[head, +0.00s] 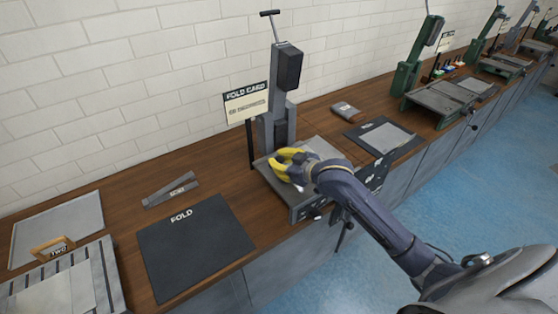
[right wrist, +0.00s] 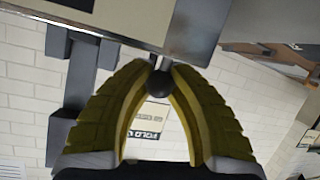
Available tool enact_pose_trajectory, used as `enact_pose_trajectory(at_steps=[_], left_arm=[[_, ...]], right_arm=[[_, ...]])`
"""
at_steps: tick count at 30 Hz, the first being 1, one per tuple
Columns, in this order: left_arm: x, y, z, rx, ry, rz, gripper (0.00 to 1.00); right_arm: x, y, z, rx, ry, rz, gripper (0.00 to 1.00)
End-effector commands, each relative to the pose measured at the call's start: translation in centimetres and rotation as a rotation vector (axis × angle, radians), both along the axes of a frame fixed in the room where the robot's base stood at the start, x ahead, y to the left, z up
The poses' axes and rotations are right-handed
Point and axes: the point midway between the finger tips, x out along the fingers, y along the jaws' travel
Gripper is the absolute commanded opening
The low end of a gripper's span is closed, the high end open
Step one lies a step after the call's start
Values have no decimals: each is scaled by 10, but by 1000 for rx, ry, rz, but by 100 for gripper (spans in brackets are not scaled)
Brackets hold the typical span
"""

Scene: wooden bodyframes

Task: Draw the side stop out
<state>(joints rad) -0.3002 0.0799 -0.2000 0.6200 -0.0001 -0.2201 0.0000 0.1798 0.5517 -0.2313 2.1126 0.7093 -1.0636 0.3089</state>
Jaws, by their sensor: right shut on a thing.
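My right gripper (head: 279,161) has yellow fingers and reaches over the grey bed (head: 324,148) of the folding machine, beside its upright column. In the right wrist view, the right gripper (right wrist: 160,74) is shut on a round black knob (right wrist: 159,85) between its curved fingers. The knob sits at the edge of a grey metal part (right wrist: 195,32) of the machine and appears to be the side stop's handle. In the head view the knob is hidden by the fingers. How far the stop is out cannot be told. My left gripper is not in view.
A "FOLD CARD" sign (head: 246,103) stands just left of the column (head: 285,130). A dark "FOLD" mat (head: 195,245), a grey metal piece (head: 170,190) and trays lie to the left. A dark mat with a grey sheet (head: 384,138) and a small packet (head: 345,110) lie to the right.

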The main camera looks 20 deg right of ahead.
Motion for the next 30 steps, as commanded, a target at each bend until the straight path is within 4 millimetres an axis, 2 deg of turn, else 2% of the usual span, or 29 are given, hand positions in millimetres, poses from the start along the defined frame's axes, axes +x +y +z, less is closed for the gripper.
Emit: enact_pose_trajectory(at_steps=[10, 18, 26, 27, 30], left_arm=[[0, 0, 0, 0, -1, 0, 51], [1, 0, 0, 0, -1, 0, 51], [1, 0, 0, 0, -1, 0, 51], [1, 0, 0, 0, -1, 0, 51], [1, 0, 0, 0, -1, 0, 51]], right_arm=[[0, 1, 1, 1, -3, 1, 0], [-7, 34, 2, 4, -3, 4, 0], [-8, 38, 2, 5, -4, 4, 0], [-8, 38, 2, 5, -3, 5, 19], [-8, 38, 2, 6, -4, 5, 30]])
